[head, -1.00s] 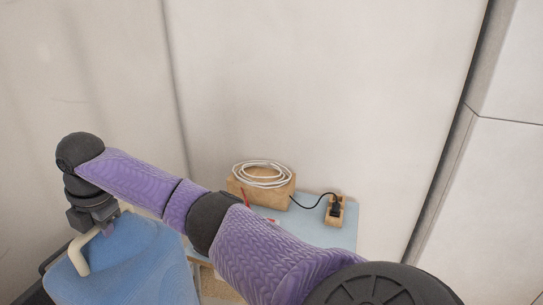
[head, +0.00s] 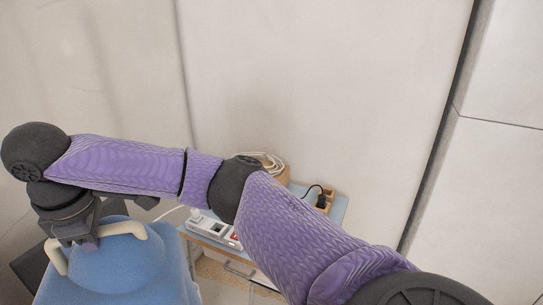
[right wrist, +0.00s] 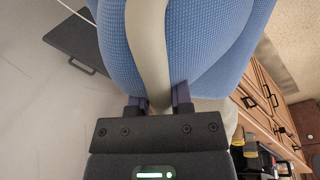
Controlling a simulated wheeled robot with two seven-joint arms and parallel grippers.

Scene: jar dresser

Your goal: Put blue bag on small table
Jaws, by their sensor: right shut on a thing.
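The blue bag (head: 130,268) with a cream handle hangs at the lower left of the head view. My right gripper (head: 88,243) is shut on the bag's handle; the arm comes in from the right. In the right wrist view the gripper (right wrist: 158,105) has its fingers on either side of the cream handle, against the blue bag (right wrist: 215,40). The small table (head: 334,212) has a light blue top and stands against the wall, to the right of the bag. My arm hides part of it. My left gripper is not seen.
On the small table are a coiled white cable (head: 268,163), a wooden block with a black plug (head: 321,201) and a power strip (head: 208,228) with a red switch. In the right wrist view, a dark flat panel with a handle (right wrist: 75,42) and wooden drawers (right wrist: 262,100) show.

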